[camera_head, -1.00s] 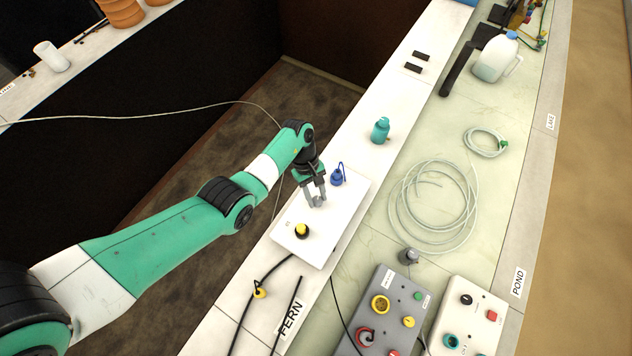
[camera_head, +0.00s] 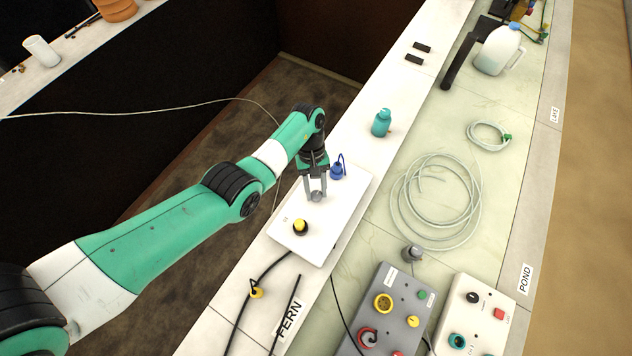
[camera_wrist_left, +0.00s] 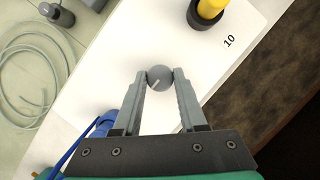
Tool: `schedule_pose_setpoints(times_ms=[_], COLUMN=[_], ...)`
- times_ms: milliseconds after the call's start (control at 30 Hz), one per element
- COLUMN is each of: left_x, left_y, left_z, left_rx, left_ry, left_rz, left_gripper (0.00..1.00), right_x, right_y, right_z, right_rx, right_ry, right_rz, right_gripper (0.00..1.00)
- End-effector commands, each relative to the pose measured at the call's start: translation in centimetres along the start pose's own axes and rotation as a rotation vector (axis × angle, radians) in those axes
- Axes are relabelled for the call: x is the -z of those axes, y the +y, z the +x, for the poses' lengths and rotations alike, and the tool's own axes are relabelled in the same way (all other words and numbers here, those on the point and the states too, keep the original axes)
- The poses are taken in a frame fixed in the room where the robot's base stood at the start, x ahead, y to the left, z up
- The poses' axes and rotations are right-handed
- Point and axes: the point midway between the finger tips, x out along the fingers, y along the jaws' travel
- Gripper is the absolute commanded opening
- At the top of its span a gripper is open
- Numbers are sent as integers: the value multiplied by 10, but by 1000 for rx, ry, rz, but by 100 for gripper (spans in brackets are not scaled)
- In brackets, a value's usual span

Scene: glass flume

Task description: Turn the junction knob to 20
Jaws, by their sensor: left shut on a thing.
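The junction knob (camera_wrist_left: 159,78) is a small round grey knob with a pale pointer line, on a white junction box (camera_head: 341,219). My left gripper (camera_head: 317,196) is shut on the knob, with one finger on each side of it; the left wrist view shows the same gripper (camera_wrist_left: 160,80) from close up. In that view the pointer line slants between the fingers. The number 10 is printed on the box near a yellow-and-black connector (camera_wrist_left: 207,10); no 20 is readable. My right gripper is in neither view.
A blue connector (camera_head: 338,171) sits at the box's far end and the yellow-topped one (camera_head: 300,227) at its near end. A teal bottle (camera_head: 381,123), coiled tubing (camera_head: 398,205) and a grey control box (camera_head: 372,300) lie nearby.

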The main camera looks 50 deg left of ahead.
Motion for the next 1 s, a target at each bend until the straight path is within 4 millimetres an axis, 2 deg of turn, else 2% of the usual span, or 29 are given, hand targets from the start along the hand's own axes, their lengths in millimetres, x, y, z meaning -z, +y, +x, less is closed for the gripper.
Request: schedule_pose_setpoints(times_ms=[67,100,233,267,533,633,767,1000], left_x=[0,0,0,0,0,0,0,1], left_y=[0,0,0,0,0,0,1,1], left_z=[1,1,0,0,0,-8,-32,-87], left_rx=[0,0,0,0,-1,-3,-5,-4], left_ry=[1,1,1,1,1,2,4,4], left_rz=[1,1,0,0,0,0,0,0], left_gripper=[0,45,68,71,71,71,71,71], right_x=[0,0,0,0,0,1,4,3], right_y=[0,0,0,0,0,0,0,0], right_z=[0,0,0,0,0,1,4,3], right_rx=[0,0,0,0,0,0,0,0], right_ry=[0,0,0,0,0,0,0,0], right_rz=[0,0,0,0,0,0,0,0], right_gripper=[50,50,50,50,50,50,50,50])
